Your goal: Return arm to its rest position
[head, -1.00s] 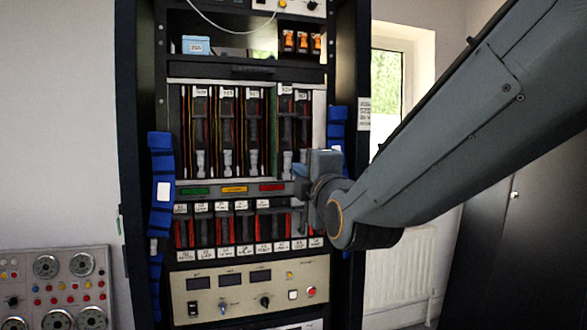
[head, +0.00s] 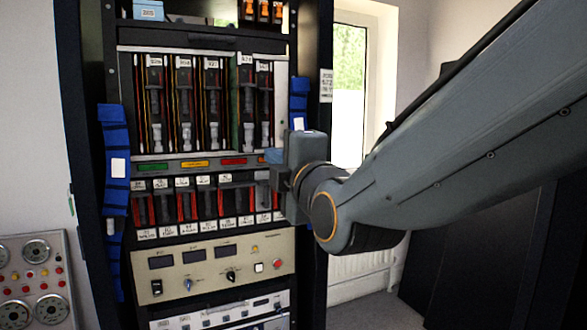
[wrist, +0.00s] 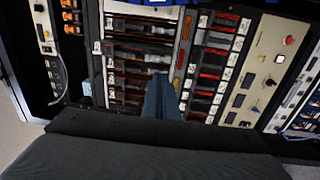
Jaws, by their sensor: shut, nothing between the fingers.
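My arm reaches in from the right in the head view. Its wrist is in front of the right side of the equipment rack (head: 310,260). My gripper (wrist: 160,88) shows in the wrist view as blue-grey fingers, together and empty, pointing at the rack's card rows. In the head view the blue-grey gripper (head: 274,156) is partly hidden behind the wrist, near the strip of green, yellow and red labels (head: 195,163). I cannot tell how far the fingertips are from the rack.
The rack holds upper cards (head: 183,105), lower red modules (head: 207,204) and a beige control panel (head: 208,266). A dial panel (head: 35,270) stands at left. A window (head: 349,90) and radiator (head: 367,275) are behind the arm.

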